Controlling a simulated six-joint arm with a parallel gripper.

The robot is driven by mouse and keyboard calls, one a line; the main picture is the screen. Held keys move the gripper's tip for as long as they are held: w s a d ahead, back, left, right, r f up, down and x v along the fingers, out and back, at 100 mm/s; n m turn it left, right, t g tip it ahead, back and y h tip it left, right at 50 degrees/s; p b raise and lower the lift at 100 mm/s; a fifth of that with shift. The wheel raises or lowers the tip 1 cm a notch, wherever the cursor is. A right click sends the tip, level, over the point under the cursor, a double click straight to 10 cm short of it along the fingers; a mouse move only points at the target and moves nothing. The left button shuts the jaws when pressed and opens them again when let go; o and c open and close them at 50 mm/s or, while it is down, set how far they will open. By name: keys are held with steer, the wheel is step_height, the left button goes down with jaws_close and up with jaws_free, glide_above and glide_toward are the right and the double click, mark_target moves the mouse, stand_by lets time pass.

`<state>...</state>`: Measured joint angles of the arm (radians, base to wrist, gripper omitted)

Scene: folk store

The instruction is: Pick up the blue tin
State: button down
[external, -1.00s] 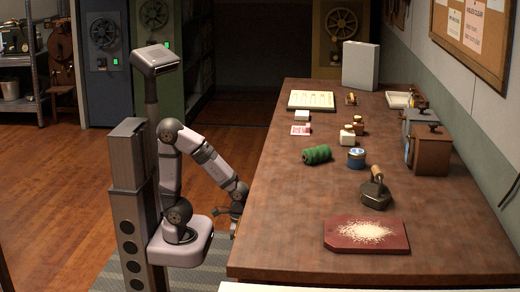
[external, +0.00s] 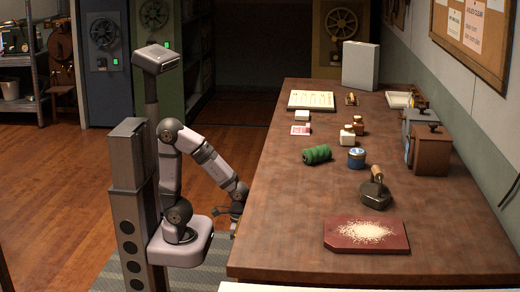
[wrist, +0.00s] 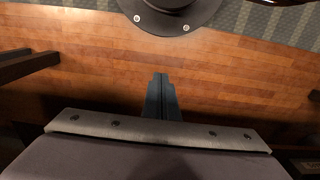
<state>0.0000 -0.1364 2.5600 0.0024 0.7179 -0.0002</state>
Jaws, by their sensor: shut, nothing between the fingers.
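The blue tin (external: 356,158) stands upright on the wooden table (external: 290,225), right of a lying green spool (external: 317,154) in the external view. My gripper (external: 236,222) hangs low beside the table's left edge, well away from the tin. In the wrist view my gripper (wrist: 161,80) has its fingers together, with nothing between them. The wrist view shows only floor and parts of my own body; the tin is not in it.
A dark iron with a handle (external: 375,191) stands in front of the tin. A red board with pale grains (external: 366,235) lies at the near end. Small bottles (external: 347,134) stand behind the tin. Brown and grey boxes (external: 430,150) line the right side. The table's left front is clear.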

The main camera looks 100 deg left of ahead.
steer(key=c, duration=2.5)
jaws_free()
steer(key=o, duration=1.7)
